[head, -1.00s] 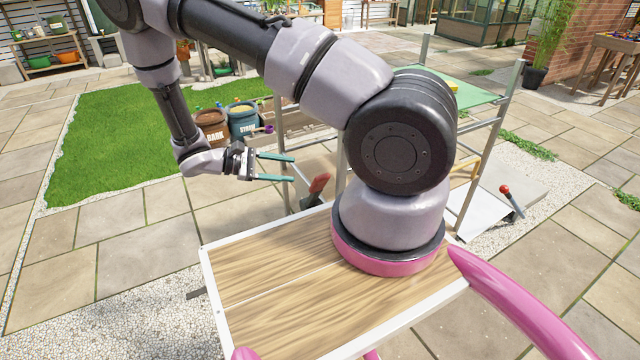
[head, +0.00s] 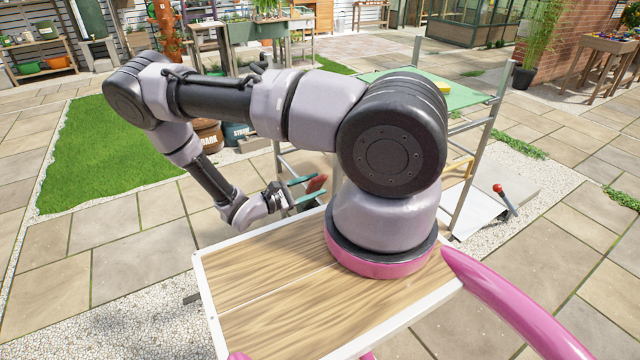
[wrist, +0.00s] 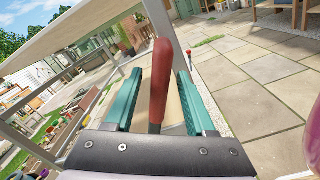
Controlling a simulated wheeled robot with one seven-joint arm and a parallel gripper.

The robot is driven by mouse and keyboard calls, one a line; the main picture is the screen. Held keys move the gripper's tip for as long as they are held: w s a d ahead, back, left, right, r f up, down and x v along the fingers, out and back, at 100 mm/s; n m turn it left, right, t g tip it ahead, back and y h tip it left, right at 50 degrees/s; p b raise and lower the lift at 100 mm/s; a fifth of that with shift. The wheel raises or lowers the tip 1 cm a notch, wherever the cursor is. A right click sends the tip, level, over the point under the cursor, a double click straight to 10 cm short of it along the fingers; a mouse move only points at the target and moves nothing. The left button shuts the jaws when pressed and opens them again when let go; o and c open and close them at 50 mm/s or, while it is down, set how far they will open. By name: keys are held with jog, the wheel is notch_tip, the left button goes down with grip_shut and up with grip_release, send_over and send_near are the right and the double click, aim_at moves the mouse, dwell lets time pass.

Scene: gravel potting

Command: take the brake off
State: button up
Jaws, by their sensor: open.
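A lever with a flat red handle (head: 317,184) stands at the frame of the green-topped stand, just past the wooden deck. My gripper (head: 306,191) is open, its two teal fingers reaching toward that handle from the left. In the wrist view the red handle (wrist: 161,70) stands upright between the open fingers (wrist: 158,88), with a gap showing on the right side. Whether the left finger touches it I cannot tell. The lever's foot is hidden behind my gripper. A second lever with a round red knob (head: 498,188) stands farther right on a pale plate.
The metal stand (head: 458,190) with a green top (head: 420,86) rises close behind the handle, its posts near my gripper. Open paving (head: 130,240) lies to the left.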

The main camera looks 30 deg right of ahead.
jog(key=shift+d, duration=1.2)
grip_shut()
dwell(0.6)
